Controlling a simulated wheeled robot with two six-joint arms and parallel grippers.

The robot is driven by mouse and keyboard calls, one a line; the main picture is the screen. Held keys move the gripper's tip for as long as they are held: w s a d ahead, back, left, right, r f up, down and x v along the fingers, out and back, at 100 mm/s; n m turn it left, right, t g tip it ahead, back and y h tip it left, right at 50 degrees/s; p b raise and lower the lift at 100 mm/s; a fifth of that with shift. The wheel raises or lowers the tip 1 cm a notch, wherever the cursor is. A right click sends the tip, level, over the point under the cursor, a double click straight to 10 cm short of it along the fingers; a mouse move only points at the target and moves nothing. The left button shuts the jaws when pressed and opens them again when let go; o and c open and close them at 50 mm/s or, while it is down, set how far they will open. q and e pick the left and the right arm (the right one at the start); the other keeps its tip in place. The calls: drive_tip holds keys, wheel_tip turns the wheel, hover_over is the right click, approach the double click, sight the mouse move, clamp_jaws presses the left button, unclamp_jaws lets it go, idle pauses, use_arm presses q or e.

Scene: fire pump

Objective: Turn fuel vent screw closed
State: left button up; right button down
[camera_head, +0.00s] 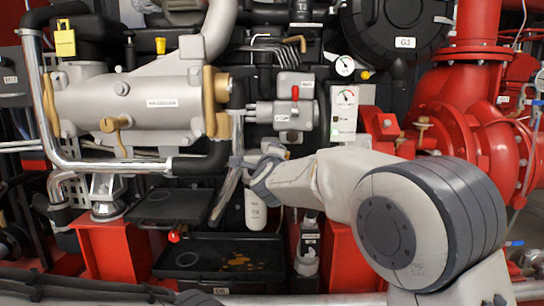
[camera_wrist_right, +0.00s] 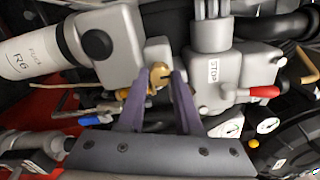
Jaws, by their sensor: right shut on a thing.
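The brass fuel vent screw (camera_wrist_right: 160,73) is on the side of the grey fuel filter head (camera_wrist_right: 103,45) in the right wrist view. My right gripper (camera_wrist_right: 162,84) has its two purple-grey fingers on either side of the screw and is shut on it. In the head view my right arm reaches in from the right, and my right gripper (camera_head: 246,161) is at the filter, above the white fuel canister (camera_head: 256,211). The screw is too small and covered to make out there. The white canister also shows in the right wrist view (camera_wrist_right: 35,62). My left gripper is not in view.
A grey block with a red lever (camera_wrist_right: 262,91) marked STOP and gauges (camera_wrist_right: 228,128) lie right of the fingers. A blue-handled valve (camera_wrist_right: 95,120) is at the left. In the head view, black trays (camera_head: 228,256) lie below and red pump pipework (camera_head: 470,120) stands right.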

drive_tip(key=shift+d, duration=0.1)
drive_tip(key=c, duration=0.6)
unclamp_jaws()
drive_tip(key=s+p, duration=0.1)
drive_tip(key=s, duration=0.9)
drive_tip(key=shift+s, duration=0.25)
